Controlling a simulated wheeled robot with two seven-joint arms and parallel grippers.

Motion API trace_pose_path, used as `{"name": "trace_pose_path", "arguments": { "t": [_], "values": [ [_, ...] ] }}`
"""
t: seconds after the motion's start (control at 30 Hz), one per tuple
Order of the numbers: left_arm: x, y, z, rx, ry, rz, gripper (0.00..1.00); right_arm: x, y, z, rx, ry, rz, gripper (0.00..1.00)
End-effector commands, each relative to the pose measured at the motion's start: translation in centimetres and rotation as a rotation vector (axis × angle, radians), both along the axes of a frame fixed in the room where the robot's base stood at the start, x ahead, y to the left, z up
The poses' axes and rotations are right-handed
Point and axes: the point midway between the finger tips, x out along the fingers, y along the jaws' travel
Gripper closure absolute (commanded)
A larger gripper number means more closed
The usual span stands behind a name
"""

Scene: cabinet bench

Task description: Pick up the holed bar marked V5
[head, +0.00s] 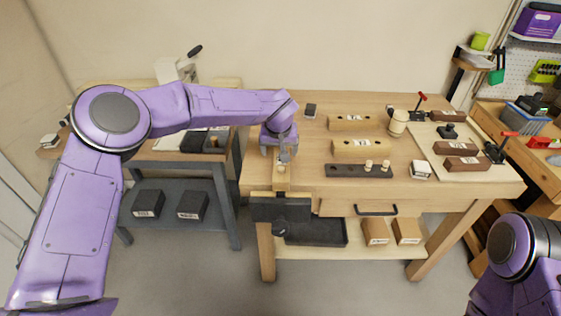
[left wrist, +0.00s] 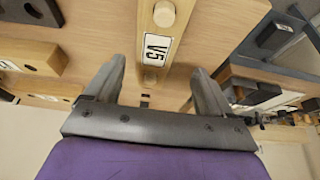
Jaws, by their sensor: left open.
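The bar marked V5 (left wrist: 158,75) is light wood with a white label and a round wooden peg (left wrist: 164,14) standing at its far part in the left wrist view. In the head view the bar (head: 281,185) lies near the bench's front left, just behind the dark vise (head: 281,212), partly hidden by my left gripper (head: 285,154). My left gripper, also in the left wrist view (left wrist: 160,68), is open, its fingers on either side of the bar's labelled end. I cannot tell whether they touch it. My right gripper is out of view.
Two light holed bars (head: 350,122) (head: 358,147) and a dark bar with pegs (head: 345,171) lie to the right on the bench (head: 300,190). A pale board (head: 425,160) holds dark bars and red-handled clamps.

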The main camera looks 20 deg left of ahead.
Motion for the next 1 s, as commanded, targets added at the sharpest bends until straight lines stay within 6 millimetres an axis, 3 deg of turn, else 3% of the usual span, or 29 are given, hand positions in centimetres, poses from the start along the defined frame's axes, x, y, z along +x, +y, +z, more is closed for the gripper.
{"name": "trace_pose_path", "arguments": {
  "t": [0.33, 0.6, 0.67, 0.8, 0.83, 1.0],
  "values": [
    [1.1, 0.0, -5.1, 0.002, 0.001, 0.000, 0.17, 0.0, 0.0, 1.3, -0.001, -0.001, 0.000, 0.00],
    [1.3, 0.2, -5.8, 0.001, -0.002, 0.001, 0.17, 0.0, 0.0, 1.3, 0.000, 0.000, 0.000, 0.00],
    [1.3, 0.2, -5.8, 0.001, -0.002, 0.001, 0.33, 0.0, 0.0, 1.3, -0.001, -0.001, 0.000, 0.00],
    [1.3, 0.3, -5.8, 0.001, -0.002, 0.001, 0.79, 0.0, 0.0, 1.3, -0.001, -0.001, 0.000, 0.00],
    [1.3, 0.3, -5.8, 0.001, -0.002, 0.001, 0.85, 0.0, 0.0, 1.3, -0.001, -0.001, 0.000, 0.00],
    [1.3, 0.3, -5.7, 0.000, -0.003, 0.002, 0.85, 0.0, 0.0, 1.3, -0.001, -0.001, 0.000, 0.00]
  ]
}}
